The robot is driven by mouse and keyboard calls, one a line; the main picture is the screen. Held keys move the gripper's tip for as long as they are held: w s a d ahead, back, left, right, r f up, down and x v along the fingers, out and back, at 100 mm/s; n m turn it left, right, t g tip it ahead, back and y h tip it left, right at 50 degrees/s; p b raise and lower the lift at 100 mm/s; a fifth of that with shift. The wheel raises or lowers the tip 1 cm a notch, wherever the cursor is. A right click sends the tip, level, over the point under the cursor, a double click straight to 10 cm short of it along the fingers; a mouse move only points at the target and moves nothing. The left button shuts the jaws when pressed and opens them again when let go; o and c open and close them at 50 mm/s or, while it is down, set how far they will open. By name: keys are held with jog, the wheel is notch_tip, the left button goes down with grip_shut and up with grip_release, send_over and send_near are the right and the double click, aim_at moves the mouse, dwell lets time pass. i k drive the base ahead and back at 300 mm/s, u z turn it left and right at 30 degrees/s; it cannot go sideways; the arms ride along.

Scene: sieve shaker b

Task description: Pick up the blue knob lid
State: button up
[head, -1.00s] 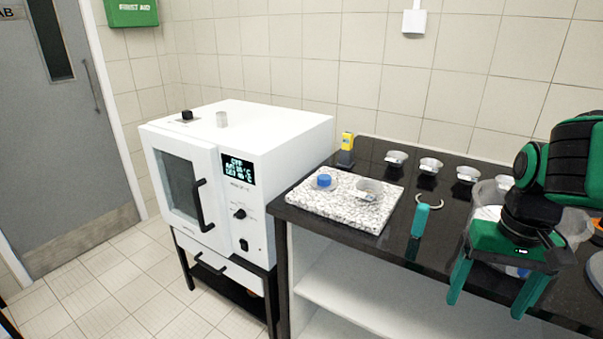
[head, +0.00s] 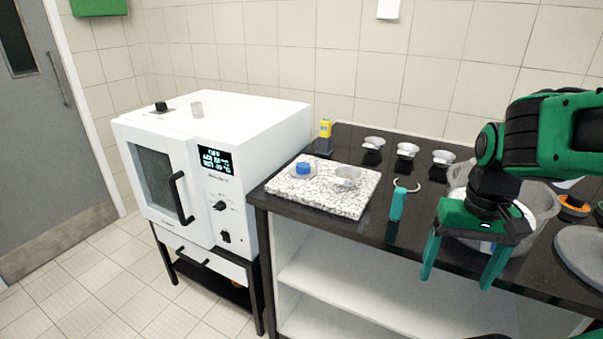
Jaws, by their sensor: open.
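A blue knob lid (head: 303,169) sits on the left part of a speckled stone slab (head: 335,204) on the black counter. The blue knob stands up from a pale round base. My gripper (head: 455,275) hangs at the right, fingers pointing down, over the counter's front part. It is open and nothing shows between its fingers. It is well to the right of the lid and apart from it.
A small metal dish (head: 347,177) stands beside the lid on the slab. A teal-handled tool (head: 397,203) lies right of the slab. Several small dishes (head: 407,150) line the back. A clear bowl (head: 540,205) stands behind my gripper. A white oven (head: 250,130) stands left of the counter.

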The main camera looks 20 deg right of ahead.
aim_at(303, 170)
jog(key=k, duration=0.5)
jog(key=u, duration=0.5)
jog(key=i, duration=1.4)
jog(key=z, duration=0.5)
